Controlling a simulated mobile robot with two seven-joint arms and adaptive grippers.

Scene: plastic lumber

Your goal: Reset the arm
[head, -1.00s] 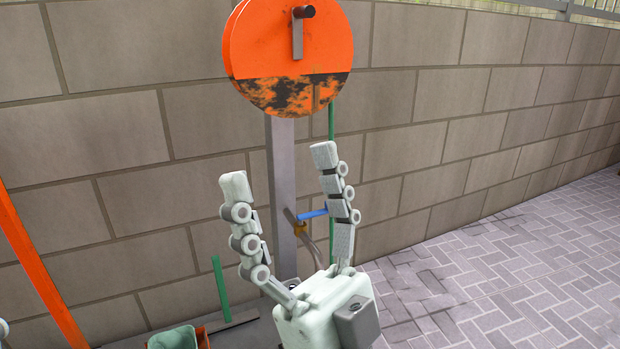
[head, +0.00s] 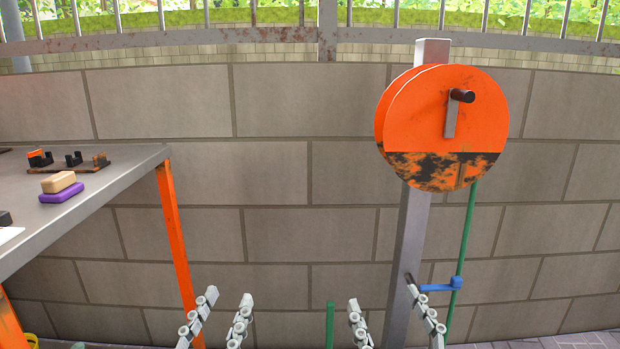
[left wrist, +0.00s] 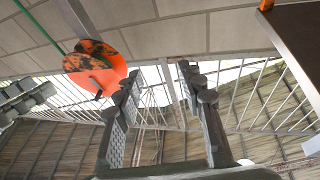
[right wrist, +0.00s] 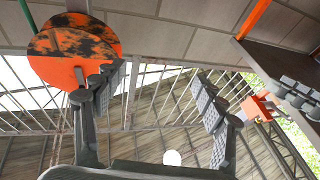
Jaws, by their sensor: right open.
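My left gripper (head: 229,296) is at the bottom of the head view, pointing up, with its two fingers apart and nothing between them. Its fingers also show apart and empty in the left wrist view (left wrist: 160,78). My right gripper (head: 382,293) is to its right, also pointing up, with its fingers wider apart and empty; the right wrist view (right wrist: 160,75) shows the same. The arms behind both grippers are out of the head view.
An orange wheel (head: 430,110) with a crank is on a metal post (head: 412,230) at the right. A green rod (head: 465,240) with a blue clip (head: 442,286) hangs below. A grey table (head: 110,185) on orange legs stands left, bearing small blocks (head: 60,190). A block wall (head: 290,170) closes the back.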

